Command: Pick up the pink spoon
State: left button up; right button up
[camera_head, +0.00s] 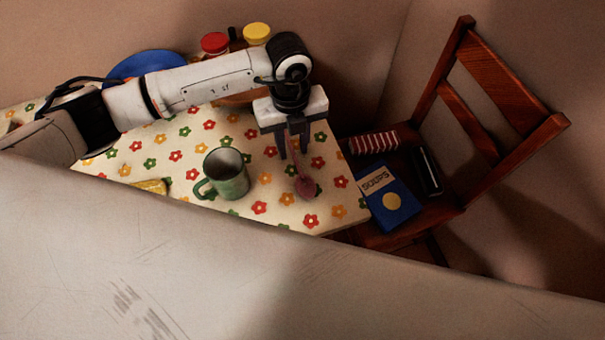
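The pink spoon (305,187) is near the right end of the flowered table, its bowl toward the front and its handle running up toward my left gripper. My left gripper (293,152) points down over the handle end. Its two dark fingers show with a gap between them, and the handle appears between or just behind them. I cannot tell whether the fingers touch the handle, or whether the spoon lies on the cloth or is lifted. My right gripper does not show.
A green mug (227,174) stands left of the spoon, beside a yellow item (150,186). A blue plate (146,64) and red-lidded (214,43) and yellow-lidded (257,33) jars are at the back. A wooden chair (512,88) holding a blue book (389,197) stands at right. A pale surface blocks the front.

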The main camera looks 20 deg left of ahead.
pick_arm(q)
jog(key=shift+f, duration=0.15)
jog(key=shift+c, duration=0.5)
grip_shut()
